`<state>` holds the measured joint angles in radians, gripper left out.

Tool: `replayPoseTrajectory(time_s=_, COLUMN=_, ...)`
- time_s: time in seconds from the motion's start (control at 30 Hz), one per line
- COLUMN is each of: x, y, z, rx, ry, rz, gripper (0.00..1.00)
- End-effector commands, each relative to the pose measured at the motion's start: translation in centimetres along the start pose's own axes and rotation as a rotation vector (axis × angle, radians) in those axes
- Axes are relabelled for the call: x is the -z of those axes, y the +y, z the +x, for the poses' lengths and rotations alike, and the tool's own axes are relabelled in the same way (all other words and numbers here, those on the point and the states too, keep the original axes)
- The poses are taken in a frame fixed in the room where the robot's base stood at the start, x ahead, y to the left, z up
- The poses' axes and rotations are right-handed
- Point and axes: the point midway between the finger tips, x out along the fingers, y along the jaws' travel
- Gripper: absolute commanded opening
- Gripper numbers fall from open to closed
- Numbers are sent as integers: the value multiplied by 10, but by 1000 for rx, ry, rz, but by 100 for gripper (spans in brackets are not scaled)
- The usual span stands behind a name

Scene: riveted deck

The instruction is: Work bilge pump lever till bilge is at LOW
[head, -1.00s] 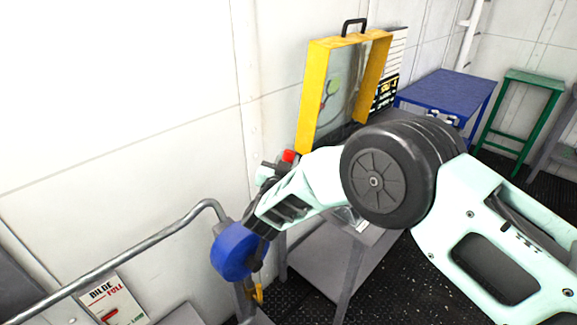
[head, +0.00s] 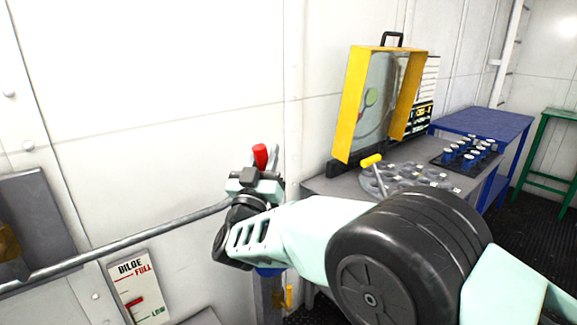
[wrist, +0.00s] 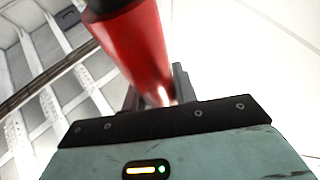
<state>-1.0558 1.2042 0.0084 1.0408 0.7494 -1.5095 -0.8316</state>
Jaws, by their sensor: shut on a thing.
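My gripper (head: 258,176) is shut on the pump lever's red handle (head: 260,155), whose end stands up above the jaws. In the wrist view the red handle (wrist: 140,50) fills the space between the fingers, with a dark part at its top. Below my wrist a bit of the blue pump body (head: 268,271) shows; my arm hides most of the pump and lever. The bilge gauge (head: 124,287) is on the wall at lower left, FULL at top and LOW at bottom. Its red pointer (head: 135,303) is between them, seemingly nearer LOW.
A grey rail (head: 120,245) runs along the wall left of my gripper. A yellow-framed case (head: 354,105) and a tray with a yellow-handled tool (head: 371,161) sit on a grey bench at right. A blue table (head: 490,122) and green stool (head: 555,112) stand behind.

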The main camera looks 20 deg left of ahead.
Motion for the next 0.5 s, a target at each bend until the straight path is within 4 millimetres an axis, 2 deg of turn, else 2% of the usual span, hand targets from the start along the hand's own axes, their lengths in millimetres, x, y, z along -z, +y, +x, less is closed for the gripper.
replayPoseTrajectory(time_s=0.03, x=-3, y=-7, z=-13, rx=8, ry=22, rz=-13, gripper=0)
replayPoseTrajectory(time_s=0.2, x=5, y=-22, z=-33, rx=23, ry=87, rz=-55, gripper=0)
replayPoseTrajectory(time_s=0.5, x=12, y=-32, z=-46, rx=35, ry=136, rz=-88, gripper=0)
